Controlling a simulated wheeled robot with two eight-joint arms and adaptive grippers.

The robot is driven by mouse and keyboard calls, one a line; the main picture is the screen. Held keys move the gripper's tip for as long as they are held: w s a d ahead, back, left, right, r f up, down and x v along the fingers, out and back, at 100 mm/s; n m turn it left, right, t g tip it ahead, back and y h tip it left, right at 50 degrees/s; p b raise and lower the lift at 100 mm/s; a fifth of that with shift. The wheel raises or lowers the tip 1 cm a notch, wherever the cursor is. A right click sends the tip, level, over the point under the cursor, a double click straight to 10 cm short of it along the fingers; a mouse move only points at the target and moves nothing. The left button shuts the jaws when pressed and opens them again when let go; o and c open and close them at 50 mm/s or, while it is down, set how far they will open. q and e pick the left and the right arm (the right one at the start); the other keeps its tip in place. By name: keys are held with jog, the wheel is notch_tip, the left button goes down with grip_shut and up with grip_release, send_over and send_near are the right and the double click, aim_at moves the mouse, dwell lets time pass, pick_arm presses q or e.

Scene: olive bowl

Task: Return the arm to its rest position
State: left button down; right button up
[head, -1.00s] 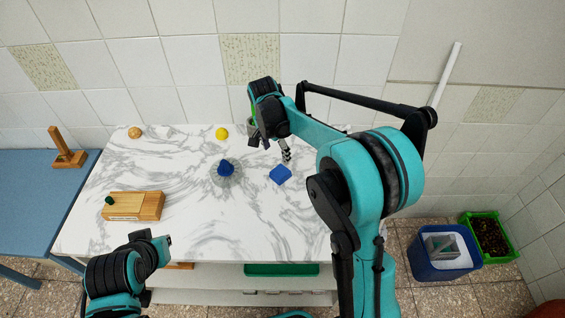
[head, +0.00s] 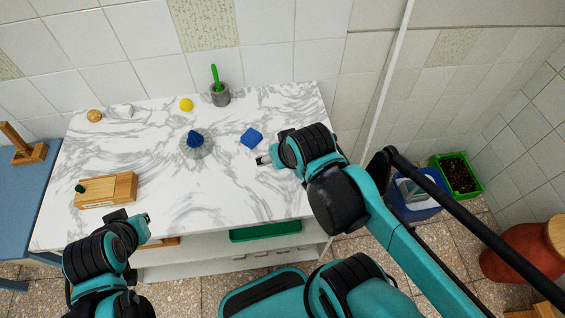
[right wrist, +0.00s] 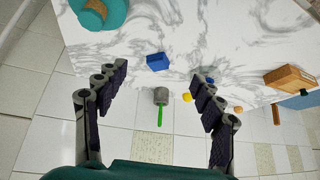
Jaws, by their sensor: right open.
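My right gripper (head: 263,160) is above the right part of the marble table (head: 235,190), just below and right of a blue block (head: 251,138). The right wrist view shows its two fingers (right wrist: 158,76) spread wide with nothing held between them. The block lies on the table, apart from the fingers. My left gripper (head: 143,223) is low at the table's front left edge. Its jaws are too small to read, and no object shows in it.
A grey cup (head: 220,98) with a green stick, a yellow ball (head: 186,105) and a brown ball (head: 95,116) stand along the back. A blue item in a clear bowl (head: 197,152) is mid-table. A wooden box (head: 106,190) is at left. The front right tabletop is clear.

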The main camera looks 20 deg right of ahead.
jog(key=shift+s+f+n+t, duration=0.4)
jog(key=shift+s+f+n, duration=0.2)
jog(key=shift+s, duration=0.35)
notch_tip(320, 180, down, 5)
jog(key=b, duration=0.5)
jog(key=shift+f, duration=0.1)
